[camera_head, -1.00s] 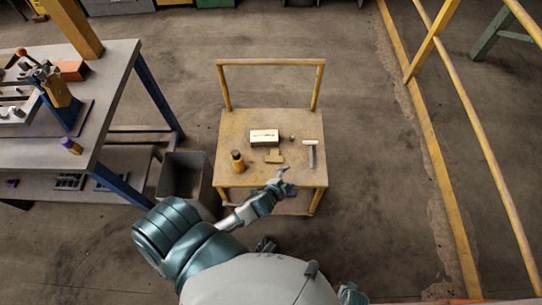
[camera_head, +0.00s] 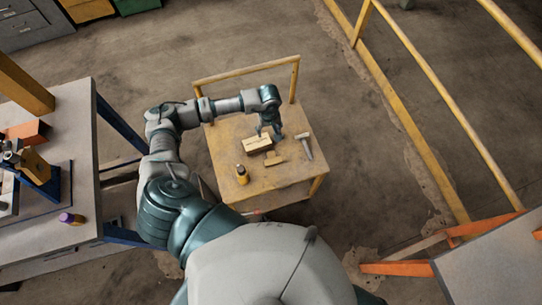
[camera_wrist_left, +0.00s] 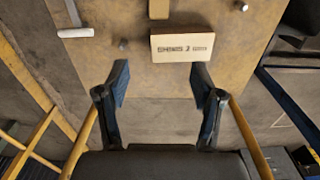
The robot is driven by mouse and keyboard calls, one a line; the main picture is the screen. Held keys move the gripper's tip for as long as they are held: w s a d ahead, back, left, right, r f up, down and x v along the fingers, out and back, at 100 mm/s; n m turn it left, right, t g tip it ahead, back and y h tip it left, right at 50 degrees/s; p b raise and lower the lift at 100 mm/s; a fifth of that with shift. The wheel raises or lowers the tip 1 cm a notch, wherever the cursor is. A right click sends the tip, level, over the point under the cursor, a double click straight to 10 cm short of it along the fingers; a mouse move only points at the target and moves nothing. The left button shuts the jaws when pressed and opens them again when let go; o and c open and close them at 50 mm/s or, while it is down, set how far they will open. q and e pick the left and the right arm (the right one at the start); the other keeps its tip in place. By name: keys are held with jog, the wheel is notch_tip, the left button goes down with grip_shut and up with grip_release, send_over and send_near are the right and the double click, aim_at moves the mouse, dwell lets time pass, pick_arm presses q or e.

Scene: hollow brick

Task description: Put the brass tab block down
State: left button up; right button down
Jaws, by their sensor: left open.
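The brass tab block (camera_head: 273,158) is a small tan piece lying flat on the yellow cart top, just in front of the brick. It shows partly at the top edge of the left wrist view (camera_wrist_left: 158,9). My left gripper (camera_head: 270,129) hangs over the back part of the cart, beyond the brick and apart from the tab block. In the left wrist view its two fingers (camera_wrist_left: 160,82) are spread with nothing between them. My right gripper is not in view.
A pale stamped brick (camera_wrist_left: 185,45) lies just past the fingers. A hammer (camera_head: 304,145) lies at the cart's right and a dark-capped yellow bottle (camera_head: 242,175) at its left front. The cart's rail (camera_head: 250,70) stands behind. A workbench (camera_head: 85,165) is at left.

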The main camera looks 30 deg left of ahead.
pick_arm(q)
send_over(271, 152)
jog(key=f, duration=1)
jog(key=shift+w+a+f, duration=0.25)
jog(key=shift+w+f, duration=0.05)
jog(key=shift+f, duration=0.55)
jog(key=f, duration=0.4)
jog(key=shift+s+d+f, duration=0.1)
jog(key=shift+s+f, duration=0.25)
jog(key=shift+s, duration=0.05)
jog(key=shift+d+f, duration=0.1)
jog(key=shift+f, duration=0.05)
jog(key=shift+d, duration=0.15)
jog(key=shift+c, duration=1.2)
jog(key=c, duration=0.8)
grip_shut()
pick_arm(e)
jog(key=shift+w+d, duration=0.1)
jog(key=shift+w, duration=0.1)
